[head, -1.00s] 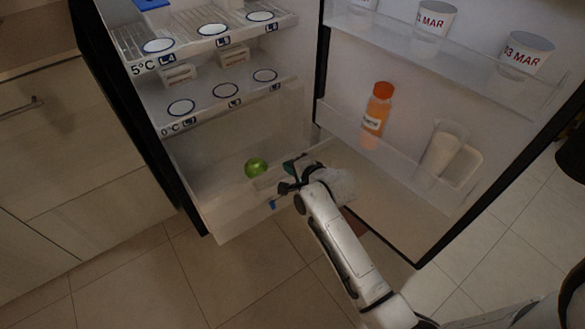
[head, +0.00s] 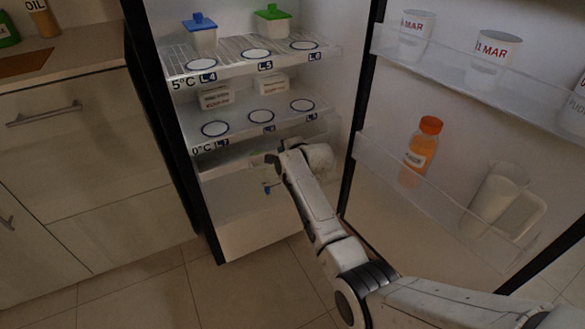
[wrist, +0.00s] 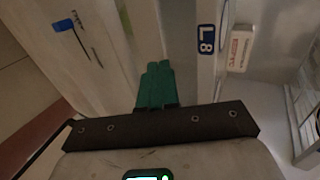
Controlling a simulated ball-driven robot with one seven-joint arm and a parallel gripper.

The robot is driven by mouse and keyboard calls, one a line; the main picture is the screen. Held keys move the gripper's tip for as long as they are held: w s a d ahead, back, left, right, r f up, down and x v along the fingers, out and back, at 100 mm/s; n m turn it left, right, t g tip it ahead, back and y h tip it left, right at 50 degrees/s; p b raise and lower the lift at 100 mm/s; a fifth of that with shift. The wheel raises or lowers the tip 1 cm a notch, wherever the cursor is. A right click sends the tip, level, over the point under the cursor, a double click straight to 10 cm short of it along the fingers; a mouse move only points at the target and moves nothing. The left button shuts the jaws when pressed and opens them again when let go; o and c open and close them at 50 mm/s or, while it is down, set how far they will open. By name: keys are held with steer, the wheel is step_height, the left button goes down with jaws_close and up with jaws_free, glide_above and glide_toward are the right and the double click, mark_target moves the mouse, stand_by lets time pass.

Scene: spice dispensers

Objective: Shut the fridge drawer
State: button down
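The fridge drawer (head: 245,232) is the pale bin at the bottom of the fridge, below the 0°C shelf. Its front is near the fridge's front edge, with a dim gap above its rim; I cannot tell if it is fully in. A small blue tag (head: 267,188) shows at its front, also in the wrist view (wrist: 63,25). My gripper (head: 271,160) is at the drawer's upper front, just below the shelf. In the wrist view its green fingers (wrist: 155,82) are together, with nothing seen between them, close to the pale drawer surface; contact is unclear.
The fridge door stands open at right, its bins holding an orange bottle (head: 421,151) and cups (head: 490,58). The 0°C shelf (head: 240,128) is just above my gripper, its L8 label (wrist: 206,39) close by. Cabinets (head: 95,150) stand at left.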

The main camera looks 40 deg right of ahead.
steer(key=w, duration=0.1)
steer(key=w+d+b, duration=0.1)
steer(key=w, duration=0.1)
steer(key=shift+w+r+b, duration=0.15)
steer(key=shift+w+b, duration=0.1)
steer(key=shift+b, duration=0.05)
